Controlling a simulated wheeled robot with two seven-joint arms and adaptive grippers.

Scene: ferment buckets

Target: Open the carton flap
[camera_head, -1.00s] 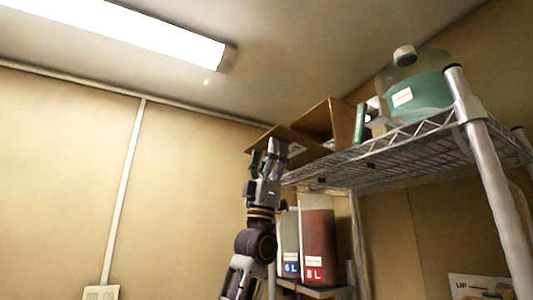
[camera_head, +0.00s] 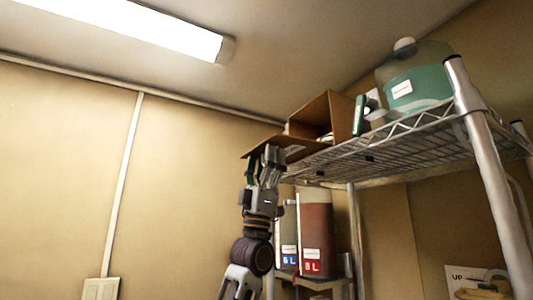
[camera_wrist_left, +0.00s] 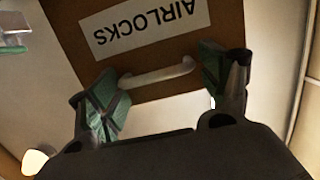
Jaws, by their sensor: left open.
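The brown carton (camera_head: 320,112) stands on the top wire shelf, its open side facing left. Its flap (camera_head: 290,143) sticks out to the left, nearly flat, over the shelf's edge. In the left wrist view the flap (camera_wrist_left: 222,55) carries an upside-down white label reading AIRLOCKS (camera_wrist_left: 145,22) and a white bar handle (camera_wrist_left: 157,73). My left gripper (camera_head: 266,155) is upright at the flap's outer part. In the wrist view its open green-padded fingers (camera_wrist_left: 160,88) stand on either side of the handle; I cannot tell whether they touch it. My right gripper is out of view.
A green-labelled jug (camera_head: 415,88) and a small green box (camera_head: 359,115) stand right of the carton on the wire shelf (camera_head: 370,155). Below are containers marked 8 L (camera_head: 315,235) and 6 L. A metal post (camera_head: 490,180) rises at the right.

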